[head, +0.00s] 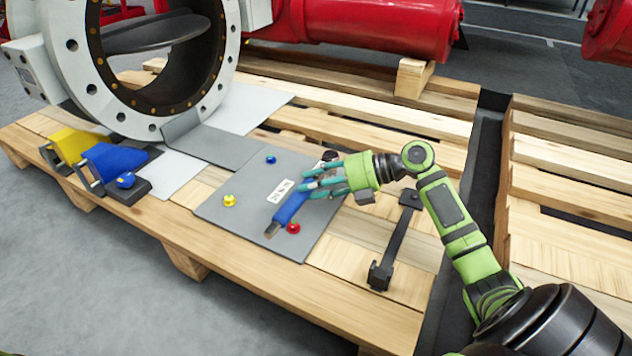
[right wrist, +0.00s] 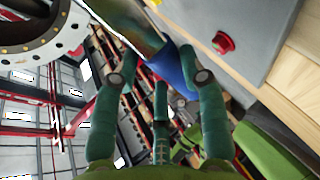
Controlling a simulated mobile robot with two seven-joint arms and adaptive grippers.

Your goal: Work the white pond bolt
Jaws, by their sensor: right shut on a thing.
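My right gripper (head: 318,187) is shut on a blue-handled tool (head: 289,208) over the grey plate (head: 235,206). The tool lies slanted, its metal end near the red knob (head: 293,228); whether it touches the plate I cannot tell. In the right wrist view the fingers are around the blue handle (right wrist: 174,68), with the red knob (right wrist: 223,43) beyond. My left gripper is not in view.
A large white flanged valve (head: 55,45) stands at the back left. Yellow (head: 75,145) and blue (head: 112,160) blocks sit in front of it. A black bar (head: 395,240) lies right of the plate. Red cylinders (head: 370,25) lie behind. The pallet front (head: 250,285) is clear.

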